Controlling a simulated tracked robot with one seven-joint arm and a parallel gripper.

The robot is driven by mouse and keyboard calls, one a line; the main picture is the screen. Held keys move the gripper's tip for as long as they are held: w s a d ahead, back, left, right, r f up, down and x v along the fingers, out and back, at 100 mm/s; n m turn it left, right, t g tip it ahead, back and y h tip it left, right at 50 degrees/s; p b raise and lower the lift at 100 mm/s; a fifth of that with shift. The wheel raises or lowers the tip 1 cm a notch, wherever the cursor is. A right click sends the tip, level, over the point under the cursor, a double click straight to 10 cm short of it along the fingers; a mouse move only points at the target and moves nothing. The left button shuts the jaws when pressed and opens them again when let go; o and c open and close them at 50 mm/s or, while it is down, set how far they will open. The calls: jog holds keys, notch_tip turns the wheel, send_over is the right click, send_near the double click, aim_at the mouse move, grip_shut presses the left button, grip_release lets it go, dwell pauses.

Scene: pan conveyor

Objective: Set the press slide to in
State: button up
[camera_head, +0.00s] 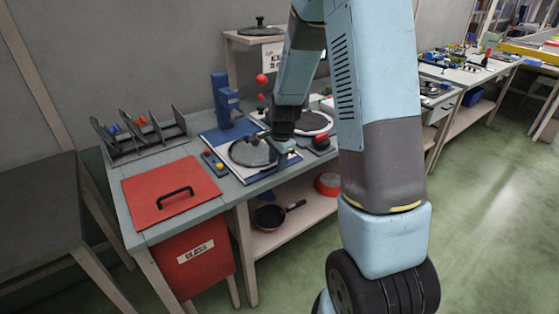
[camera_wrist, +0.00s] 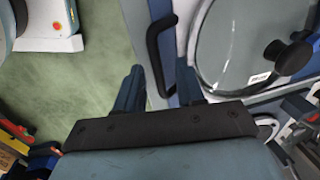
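The press (camera_head: 222,98) is a blue column with a red ball-ended lever on the workbench. In front of it lies a blue-and-white plate that looks like the press slide, bearing a round glass lid (camera_head: 248,153) with a black knob. In the wrist view the lid (camera_wrist: 235,45) is at upper right, and a black bow handle (camera_wrist: 153,45) stands at the edge of the blue part beside it. My gripper (camera_wrist: 159,68) is open, its two fingers on either side of the handle's lower end. I cannot tell whether they touch it. In the head view my arm partly hides the gripper.
A red lid with a black handle (camera_head: 172,190) covers the bin marked GLASS at left. A divided rack (camera_head: 140,137) stands behind it. A pan (camera_head: 268,217) lies on the lower shelf. Open floor is in front.

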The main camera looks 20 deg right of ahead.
grip_shut()
dwell(0.4)
dwell(0.4)
